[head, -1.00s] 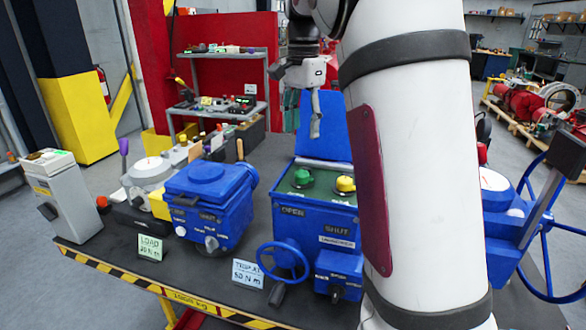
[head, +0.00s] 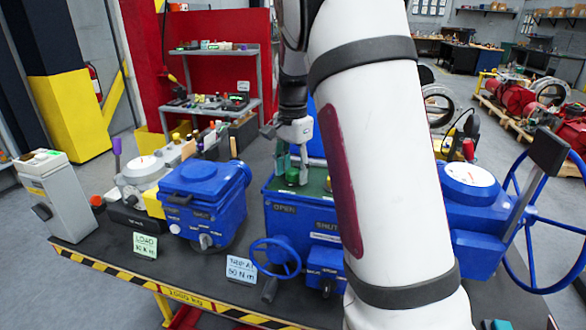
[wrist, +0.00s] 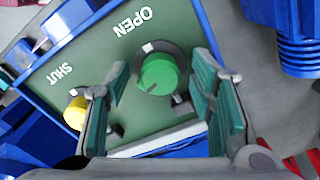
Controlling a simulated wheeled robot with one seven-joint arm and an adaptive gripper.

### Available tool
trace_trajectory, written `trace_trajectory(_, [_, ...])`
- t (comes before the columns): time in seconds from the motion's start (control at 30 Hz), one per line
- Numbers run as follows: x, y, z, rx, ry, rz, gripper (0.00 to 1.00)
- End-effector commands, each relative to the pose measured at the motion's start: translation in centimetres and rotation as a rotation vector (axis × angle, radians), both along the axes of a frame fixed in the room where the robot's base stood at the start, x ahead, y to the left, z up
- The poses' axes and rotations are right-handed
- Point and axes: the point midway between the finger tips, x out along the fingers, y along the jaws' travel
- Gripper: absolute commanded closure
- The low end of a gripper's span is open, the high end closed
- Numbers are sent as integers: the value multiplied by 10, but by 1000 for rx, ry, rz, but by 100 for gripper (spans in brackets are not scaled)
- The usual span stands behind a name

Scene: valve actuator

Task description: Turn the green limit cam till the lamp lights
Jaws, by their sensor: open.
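The green limit cam (wrist: 159,74) is a round knob on the green panel (wrist: 100,62) inside the blue actuator box. In the wrist view it lies between my two open fingers, just beyond their tips, near the word OPEN. A dark mark shows on its lower left and a small white block stands above it. My gripper (wrist: 160,88) is open and empty over the panel. In the head view my gripper (head: 297,165) comes down over the cam (head: 292,177). The yellow cam (wrist: 76,112) sits beside the left finger, near SHUT. I cannot make out a lamp.
The open blue lid (head: 316,136) stands behind the box. A blue handwheel (head: 275,258) is on the box front. Another blue actuator (head: 203,195) stands left, and a large wheel (head: 540,220) is at right. Ribbed blue conduit (wrist: 299,45) shows near the right finger.

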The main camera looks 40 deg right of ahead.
Motion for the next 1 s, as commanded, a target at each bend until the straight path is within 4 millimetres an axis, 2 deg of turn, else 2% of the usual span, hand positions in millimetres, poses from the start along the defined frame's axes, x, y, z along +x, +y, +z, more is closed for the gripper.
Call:
trace_trajectory(0.07, [0,0,0,0,0,0,50])
trace_trajectory(0.3, [0,0,0,0,0,0,98])
trace_trajectory(0.67, [0,0,0,0,1,42,98])
trace_trajectory(1.0, [0,-1,1,0,0,269,98])
